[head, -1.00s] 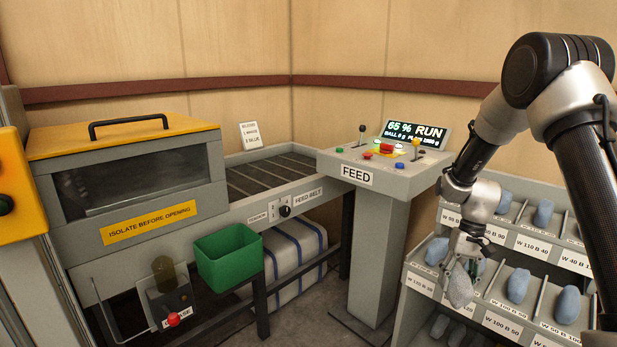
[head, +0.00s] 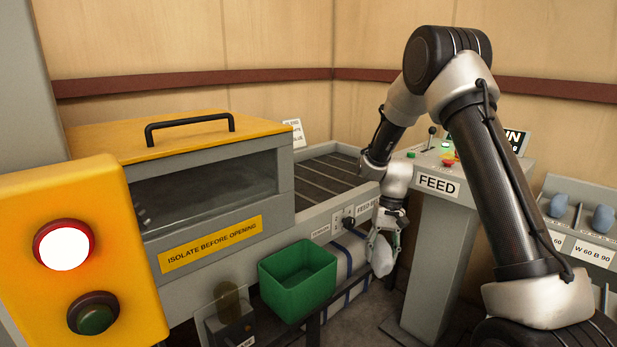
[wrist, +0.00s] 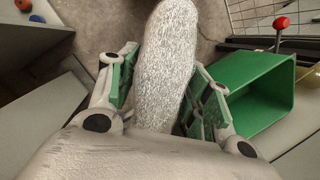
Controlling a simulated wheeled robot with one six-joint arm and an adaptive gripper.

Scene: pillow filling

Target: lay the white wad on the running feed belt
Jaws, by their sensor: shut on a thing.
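My gripper (head: 384,232) is shut on the white wad (head: 380,255), an oblong light-grey piece hanging below the fingers. In the wrist view the speckled wad (wrist: 165,60) sits between the two green-padded fingers (wrist: 160,88). The feed belt (head: 325,176), dark with slats, runs behind the grey side rail. The wad is in front of this rail and lower than the belt surface, apart from it. My arm hides the belt's right end. I cannot tell from one view whether the belt moves.
A green bin (head: 298,282) hangs just left of the wad. A knob (head: 349,222) sits on the rail beside my gripper. The FEED console (head: 437,186) stands to the right. A yellow-lidded housing (head: 200,180) covers the belt's left part. A yellow button box (head: 75,255) is near left.

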